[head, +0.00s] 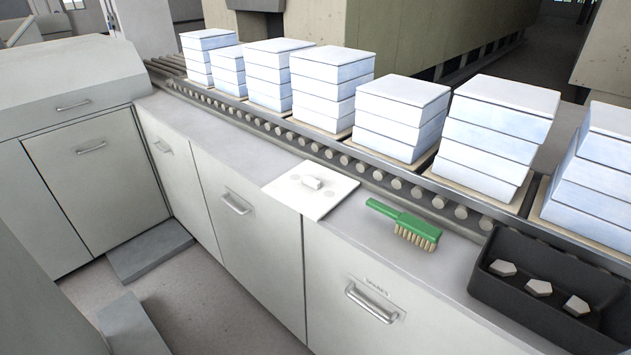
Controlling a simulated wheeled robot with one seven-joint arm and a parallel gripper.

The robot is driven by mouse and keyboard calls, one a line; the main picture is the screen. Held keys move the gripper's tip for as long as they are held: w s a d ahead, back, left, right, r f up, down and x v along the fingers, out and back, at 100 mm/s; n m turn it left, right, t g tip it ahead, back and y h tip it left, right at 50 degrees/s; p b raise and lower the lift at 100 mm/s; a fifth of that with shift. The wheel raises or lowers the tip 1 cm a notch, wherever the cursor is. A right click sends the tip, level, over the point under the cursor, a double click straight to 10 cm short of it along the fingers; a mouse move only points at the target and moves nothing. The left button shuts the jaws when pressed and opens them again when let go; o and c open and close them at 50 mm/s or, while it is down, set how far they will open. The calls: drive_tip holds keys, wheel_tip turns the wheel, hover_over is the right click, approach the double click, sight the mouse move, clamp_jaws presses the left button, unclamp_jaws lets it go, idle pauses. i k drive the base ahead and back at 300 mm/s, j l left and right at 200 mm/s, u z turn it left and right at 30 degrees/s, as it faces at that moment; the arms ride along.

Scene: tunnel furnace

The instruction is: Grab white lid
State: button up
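The white lid (325,198) is a flat square plate with a small raised block handle (312,182) at its middle. It lies flat on the grey counter, near the front edge and in front of the roller conveyor. A faint round mark shows on its top. My gripper is not in view.
A green brush (405,222) with pale bristles lies right of the lid. A black bin (547,285) with several white pieces stands at the far right. Stacks of white boxes (331,82) stand on the roller conveyor (362,166) behind. The counter (232,140) left of the lid is clear.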

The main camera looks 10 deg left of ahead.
sight(313, 189)
drive_tip(key=i+u, duration=0.1)
drive_tip(key=u, duration=0.35)
drive_tip(key=i+j+u, duration=0.1)
drive_tip(key=u, duration=0.3)
drive_tip(key=i+u, duration=0.15)
drive_tip(key=u, duration=0.3)
drive_tip(key=i+l+u, duration=0.25)
drive_tip(key=i, duration=0.3)
drive_tip(key=i+l+u, duration=0.25)
drive_tip(key=i+l, duration=0.3)
